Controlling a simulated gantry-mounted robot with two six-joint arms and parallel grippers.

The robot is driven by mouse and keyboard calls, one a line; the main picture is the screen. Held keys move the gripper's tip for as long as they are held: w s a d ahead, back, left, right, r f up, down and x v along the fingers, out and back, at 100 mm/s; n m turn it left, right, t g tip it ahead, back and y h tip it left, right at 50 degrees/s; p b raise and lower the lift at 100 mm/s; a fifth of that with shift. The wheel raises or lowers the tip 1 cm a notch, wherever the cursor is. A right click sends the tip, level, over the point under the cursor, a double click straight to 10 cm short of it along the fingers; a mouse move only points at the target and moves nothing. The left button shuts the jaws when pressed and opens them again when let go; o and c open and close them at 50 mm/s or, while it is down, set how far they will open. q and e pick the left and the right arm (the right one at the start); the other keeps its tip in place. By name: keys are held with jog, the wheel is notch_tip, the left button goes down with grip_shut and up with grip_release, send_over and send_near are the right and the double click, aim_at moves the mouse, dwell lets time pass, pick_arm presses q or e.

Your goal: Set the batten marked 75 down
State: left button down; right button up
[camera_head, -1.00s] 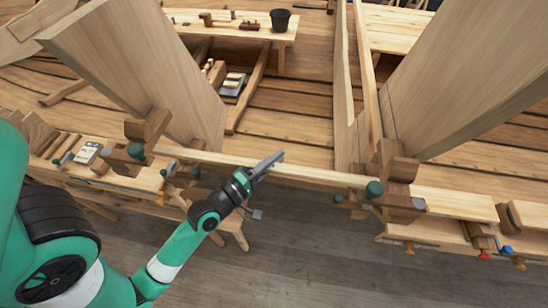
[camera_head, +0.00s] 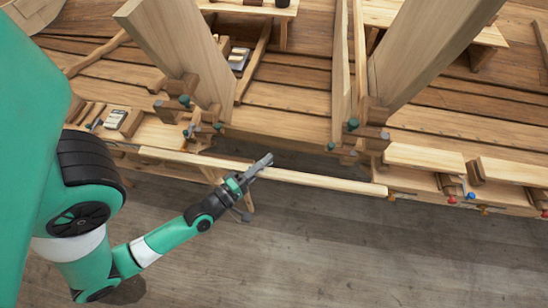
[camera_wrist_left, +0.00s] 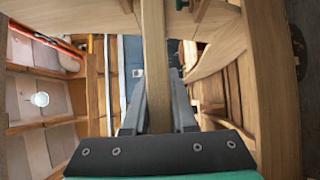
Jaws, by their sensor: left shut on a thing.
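A long, pale wooden batten (camera_head: 315,181) stretches across the middle of the head view, in front of the hull side. My left gripper (camera_head: 262,165) is shut on it near the middle of its length. In the left wrist view the batten (camera_wrist_left: 155,65) runs upright between the two fingers of my left gripper (camera_wrist_left: 158,105). I cannot read a number on it. Its right end shows near the bench's left end; its left part passes in front of the left bench. I cannot tell whether it touches either. My right gripper is not in view.
Wooden clamps with green knobs stand at the left (camera_head: 184,90) and right (camera_head: 368,127) along the plank edge. A bench with blocks (camera_head: 425,158) is at the right, a bench with small tools (camera_head: 155,132) at the left. Grey floor (camera_head: 340,250) lies clear in front.

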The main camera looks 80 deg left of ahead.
aim_at(282, 171)
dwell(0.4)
pick_arm(q)
jog(key=w+d+h, duration=0.1)
jog(key=w+d+m, duration=0.1)
jog(key=w+d+t+h, duration=0.1)
jog(key=w, duration=0.1)
jog(key=shift+w+d+r+m+h, duration=0.1)
jog(key=shift+d+r+m+h, duration=0.2)
jog(key=shift+d+m, duration=0.1)
jog(key=w+d+f+m+h, duration=0.2)
jog(key=w+d+f+h, duration=0.1)
jog(key=d, duration=0.2)
jog(key=w+d+f+m+t+h, duration=0.1)
jog(key=w+d+f+m+h, duration=0.1)
jog(key=d, duration=0.3)
jog(key=shift+w+d+f+h, duration=0.2)
jog(key=shift+w+f+h, duration=0.5)
jog(key=shift+w+f, duration=0.15)
jog(key=shift+s, duration=0.1)
